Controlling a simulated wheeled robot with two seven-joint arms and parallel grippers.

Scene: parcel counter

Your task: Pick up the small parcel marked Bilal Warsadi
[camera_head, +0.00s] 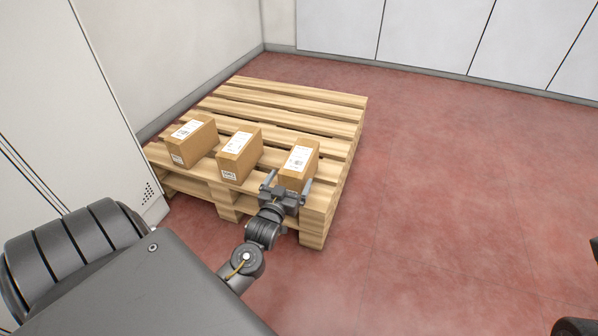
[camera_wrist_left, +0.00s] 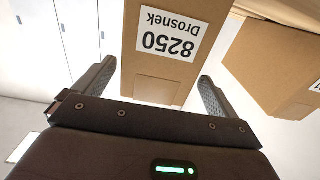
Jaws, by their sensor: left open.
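Three small brown parcels stand in a row on the pallet: a left parcel (camera_head: 190,140), a middle parcel (camera_head: 239,155) and a right parcel (camera_head: 299,162). Their top labels are too small to read in the head view. My left gripper (camera_head: 289,181) is open at the near side of the right parcel, one finger toward each side. In the left wrist view, a parcel (camera_wrist_left: 155,75) lies between and ahead of the open fingers. Its label reads "8250 Drosnek" upside down. The name Bilal Warsadi is not readable in any view. My right gripper is not in view.
The wooden pallet (camera_head: 290,99) lies on a red floor, its rear slats bare. A neighbouring parcel (camera_wrist_left: 270,65) is close to the right in the left wrist view. A white cabinet (camera_head: 60,100) stands at the left. The floor (camera_head: 450,190) to the right is clear.

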